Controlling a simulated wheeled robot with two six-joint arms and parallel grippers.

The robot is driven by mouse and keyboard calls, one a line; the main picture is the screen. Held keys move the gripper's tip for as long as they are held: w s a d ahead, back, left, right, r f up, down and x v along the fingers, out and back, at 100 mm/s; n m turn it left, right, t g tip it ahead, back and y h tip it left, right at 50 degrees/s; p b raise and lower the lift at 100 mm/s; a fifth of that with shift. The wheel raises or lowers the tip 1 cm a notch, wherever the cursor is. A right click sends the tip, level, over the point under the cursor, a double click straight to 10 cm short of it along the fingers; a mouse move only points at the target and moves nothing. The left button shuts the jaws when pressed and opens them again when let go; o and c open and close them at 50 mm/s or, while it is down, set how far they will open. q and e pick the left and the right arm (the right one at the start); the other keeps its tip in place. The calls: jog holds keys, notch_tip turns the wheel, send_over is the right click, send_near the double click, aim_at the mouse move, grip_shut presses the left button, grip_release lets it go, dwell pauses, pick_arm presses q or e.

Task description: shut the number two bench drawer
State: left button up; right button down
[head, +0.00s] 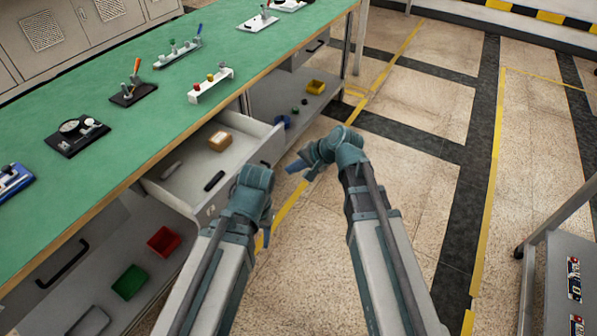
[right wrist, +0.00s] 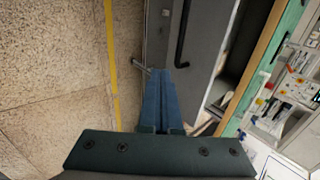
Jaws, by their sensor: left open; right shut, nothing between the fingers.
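A grey bench drawer (head: 188,188) stands pulled out under the green bench top. Inside it lie a small brown box (head: 219,141), a black item (head: 214,181) and a grey item (head: 171,170). Its number cannot be read. My right gripper (head: 296,167) is shut and empty, just outside the drawer front at its far end. In the right wrist view its blue fingers (right wrist: 174,78) point at a grey front with a dark bar handle (right wrist: 182,34); whether they touch is unclear. My left gripper (head: 263,236) is open near the drawer's near front corner, its fingers mostly hidden.
The green bench top (head: 110,165) holds several small fixtures. Below, a shelf carries a red bin (head: 164,241) and a green bin (head: 130,282); a yellow bin (head: 316,87) sits farther back. A grey cart (head: 570,270) stands at right. The floor between is clear.

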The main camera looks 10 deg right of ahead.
pick_arm(q)
notch_tip(320, 180, down, 4)
jog(key=b, duration=0.3)
pick_arm(e)
jog(key=w+a+f, duration=0.4)
jog(key=a, duration=0.1)
jog(key=shift+a, duration=0.25)
